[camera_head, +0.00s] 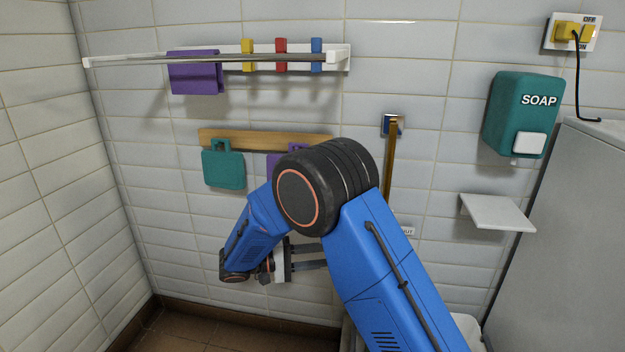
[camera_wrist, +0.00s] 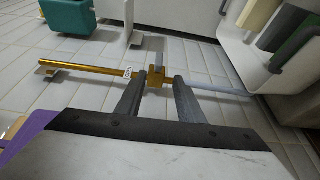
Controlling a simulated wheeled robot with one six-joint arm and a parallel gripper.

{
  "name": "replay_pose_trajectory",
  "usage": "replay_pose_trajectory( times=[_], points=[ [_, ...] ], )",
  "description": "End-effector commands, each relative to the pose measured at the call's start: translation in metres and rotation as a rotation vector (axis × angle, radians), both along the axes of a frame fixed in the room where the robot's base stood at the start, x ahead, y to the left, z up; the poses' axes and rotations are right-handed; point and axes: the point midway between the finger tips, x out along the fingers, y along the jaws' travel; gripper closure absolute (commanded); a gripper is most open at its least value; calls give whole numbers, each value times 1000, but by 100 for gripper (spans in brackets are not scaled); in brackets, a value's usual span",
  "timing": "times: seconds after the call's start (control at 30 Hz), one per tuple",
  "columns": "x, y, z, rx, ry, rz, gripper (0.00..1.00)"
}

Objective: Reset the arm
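My blue arm reaches out in front of the tiled wall. My gripper (camera_head: 318,257) is at its end, low and left of the upper arm in the head view, with its dark fingers pointing right. In the wrist view my gripper (camera_wrist: 159,76) shows two dark fingers standing apart, with nothing held. A brass valve fitting (camera_wrist: 155,77) appears between and beyond the fingertips; I cannot tell how far off it is. A brass pipe (camera_wrist: 90,69) runs left from it and also shows upright in the head view (camera_head: 390,160). The arm hides the pipe's lower end there.
A rail (camera_head: 215,58) with a purple cloth (camera_head: 195,78) and coloured clips crosses the wall above. A teal board (camera_head: 223,169) hangs from a wooden strip (camera_head: 265,139). A soap dispenser (camera_head: 522,115), small shelf (camera_head: 497,212) and grey cabinet (camera_head: 570,240) are at right. The left side is clear.

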Motion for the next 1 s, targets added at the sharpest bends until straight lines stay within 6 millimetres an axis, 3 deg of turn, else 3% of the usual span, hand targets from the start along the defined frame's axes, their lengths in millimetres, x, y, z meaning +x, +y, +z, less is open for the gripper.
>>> replay_pose_trajectory(
  times=[0.5,1.0],
  points=[
    [-47,-119,56,331,154,-169,66],
    [-121,-201,85,691,226,-237,66]
  ],
)
